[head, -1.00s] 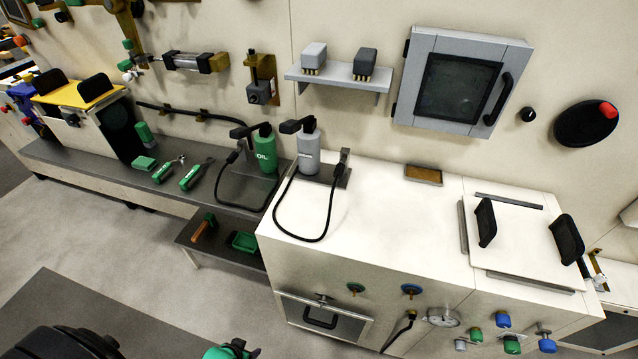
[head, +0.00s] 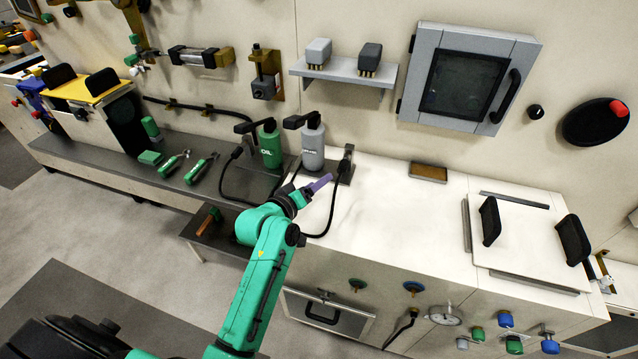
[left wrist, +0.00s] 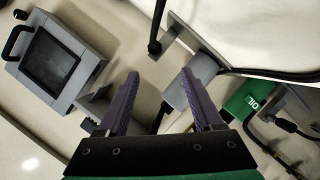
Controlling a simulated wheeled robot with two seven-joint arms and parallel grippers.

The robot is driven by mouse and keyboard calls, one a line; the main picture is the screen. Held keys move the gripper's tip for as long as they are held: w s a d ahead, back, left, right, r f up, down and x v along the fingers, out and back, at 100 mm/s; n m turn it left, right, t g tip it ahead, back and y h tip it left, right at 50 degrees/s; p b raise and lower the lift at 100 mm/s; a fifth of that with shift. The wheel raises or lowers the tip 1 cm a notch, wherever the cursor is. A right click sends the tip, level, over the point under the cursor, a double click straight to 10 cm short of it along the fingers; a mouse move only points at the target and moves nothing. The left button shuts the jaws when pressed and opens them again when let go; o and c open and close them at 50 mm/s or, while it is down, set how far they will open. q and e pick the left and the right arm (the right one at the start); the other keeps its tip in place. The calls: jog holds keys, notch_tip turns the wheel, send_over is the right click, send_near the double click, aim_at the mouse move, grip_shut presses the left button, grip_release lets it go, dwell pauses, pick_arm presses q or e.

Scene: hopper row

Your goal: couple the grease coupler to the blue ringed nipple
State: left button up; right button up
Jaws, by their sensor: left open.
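The grey grease can (head: 312,150) stands at the back left of the white cabinet top. Its black hose loops to the dark grease coupler (head: 347,158), which sits upright in a holder beside the can. In the left wrist view the coupler (left wrist: 155,46) shows ahead of the fingers. My right gripper is out of view.
A green oil can (head: 270,146) with its own hose stands left of the grey can. A wall shelf (head: 343,73) and a grey wall box (head: 466,80) are above. The cabinet top's middle is clear.

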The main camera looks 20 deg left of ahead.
aim_at(341, 165)
pick_arm(q)
jog(key=x, duration=1.2)
jog(key=shift+d+r, duration=0.25)
jog(key=shift+d, duration=0.1)
grip_shut()
